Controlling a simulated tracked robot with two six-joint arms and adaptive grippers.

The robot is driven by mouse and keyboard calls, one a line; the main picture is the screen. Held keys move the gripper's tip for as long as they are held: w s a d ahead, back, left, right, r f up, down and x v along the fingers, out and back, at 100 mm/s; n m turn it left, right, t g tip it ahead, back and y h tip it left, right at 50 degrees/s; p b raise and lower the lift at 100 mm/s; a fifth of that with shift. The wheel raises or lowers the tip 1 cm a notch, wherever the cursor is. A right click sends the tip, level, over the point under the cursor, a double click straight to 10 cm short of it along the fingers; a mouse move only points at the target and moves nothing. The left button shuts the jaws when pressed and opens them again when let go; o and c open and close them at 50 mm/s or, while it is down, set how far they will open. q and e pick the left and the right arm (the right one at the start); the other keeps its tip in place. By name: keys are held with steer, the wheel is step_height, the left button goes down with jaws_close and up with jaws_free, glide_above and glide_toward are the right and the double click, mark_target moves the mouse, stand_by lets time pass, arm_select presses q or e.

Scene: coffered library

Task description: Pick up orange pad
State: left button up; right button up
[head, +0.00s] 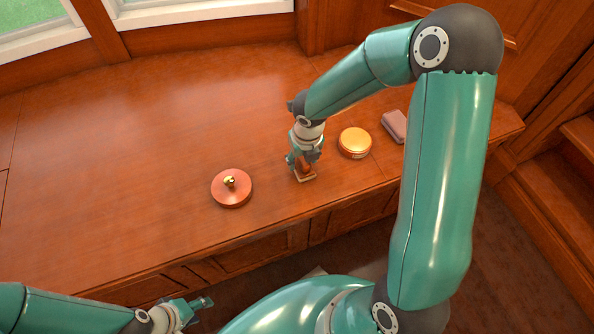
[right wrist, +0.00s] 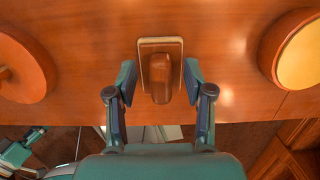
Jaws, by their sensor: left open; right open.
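A small block with an upright brown wooden handle and a flat tan-edged rectangular base (right wrist: 147,68) stands on the desk. In the right wrist view its handle (right wrist: 161,76) is between the fingertips of my right gripper (right wrist: 160,80), which is open, with a gap on each side. In the head view my right gripper (head: 304,160) is low over the block and hides much of it; its base (head: 306,178) shows below. I cannot tell for sure which thing is the orange pad. A round orange-gold tin (head: 355,141) stands just right of the block. My left gripper (head: 203,307) is open and empty.
A red-orange round disc (head: 231,194) with a brass knob lies left of the block. A folded pinkish cloth (head: 395,125) lies right of the tin. The wooden desk (head: 130,140) is clear at left and back. Its front edge is near the block.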

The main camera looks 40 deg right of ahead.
steer(key=shift+c, duration=0.5)
jaws_close()
